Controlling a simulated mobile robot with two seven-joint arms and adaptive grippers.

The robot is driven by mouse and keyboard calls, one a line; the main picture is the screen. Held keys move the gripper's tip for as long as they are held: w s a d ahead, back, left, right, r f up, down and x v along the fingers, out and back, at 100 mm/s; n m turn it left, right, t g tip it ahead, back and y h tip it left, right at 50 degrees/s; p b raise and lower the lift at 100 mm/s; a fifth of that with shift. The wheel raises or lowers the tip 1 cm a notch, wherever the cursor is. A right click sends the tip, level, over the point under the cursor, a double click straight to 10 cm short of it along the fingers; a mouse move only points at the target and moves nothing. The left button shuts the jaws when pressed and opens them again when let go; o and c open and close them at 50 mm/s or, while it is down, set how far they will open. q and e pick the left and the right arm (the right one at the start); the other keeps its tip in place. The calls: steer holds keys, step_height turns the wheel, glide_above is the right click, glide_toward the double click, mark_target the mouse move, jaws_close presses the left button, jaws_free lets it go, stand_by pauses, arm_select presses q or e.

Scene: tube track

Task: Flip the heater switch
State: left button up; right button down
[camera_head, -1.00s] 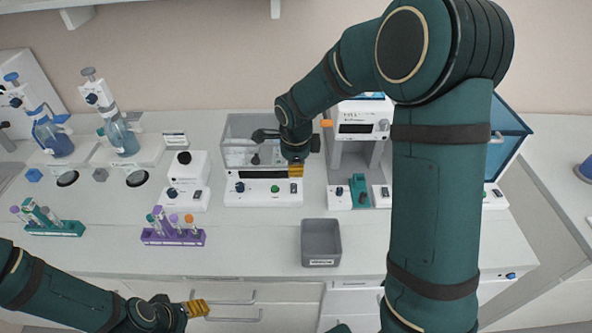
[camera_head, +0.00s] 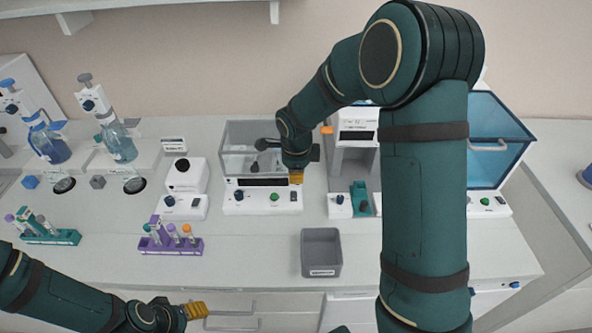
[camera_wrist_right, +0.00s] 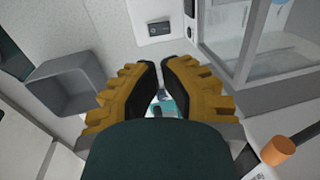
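The unit I take for the heater (camera_head: 262,208) has a clear tank on top and a white front panel with a blue knob, a green button and a small dark switch (camera_head: 294,196) at its right end. My right gripper (camera_head: 297,178) hangs just above that switch, and contact is not visible. In the right wrist view its yellow fingers (camera_wrist_right: 160,68) nearly meet with nothing held. A dark switch-like plate (camera_wrist_right: 158,28) lies beyond the fingertips there. My left gripper (camera_head: 198,310) is low at the front, away from the unit, and its finger gap is unclear.
A grey bin (camera_head: 321,232) stands in front of the right gripper. Purple (camera_head: 172,248) and green (camera_head: 50,237) tube racks are left.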

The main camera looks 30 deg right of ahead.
mark_target(296, 196)
steer(key=f, duration=0.3)
steer(key=w+f, duration=0.1)
steer(key=f, duration=0.6)
steer(key=shift+w+d, duration=0.25)
steer(key=shift+d, duration=0.1)
